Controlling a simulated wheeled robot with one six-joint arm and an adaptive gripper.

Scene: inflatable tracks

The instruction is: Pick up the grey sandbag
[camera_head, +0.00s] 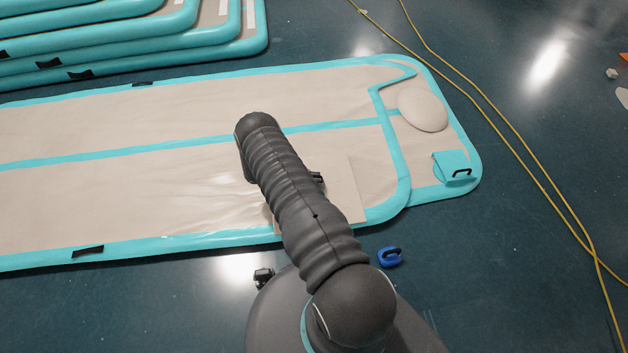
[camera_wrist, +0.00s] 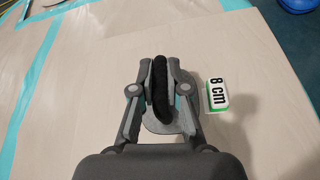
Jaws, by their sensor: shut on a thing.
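In the wrist view, my gripper (camera_wrist: 160,68) points down over a beige surface. Its two fingers are closed on the upright black strap handle of a grey sandbag. The grey sandbag (camera_wrist: 160,129) shows as a flat, rounded grey body beneath and between the fingers; the gripper hides part of it. I cannot tell whether the bag still touches the surface. In the head view my arm hides the sandbag and most of the gripper.
A teal bag (camera_head: 452,166) and a pale round pad (camera_head: 422,110) lie on the track's right end. A blue bag (camera_head: 390,258) is on the floor. Yellow cables (camera_head: 520,140) cross at right. Stacked tracks (camera_head: 130,40) stand behind.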

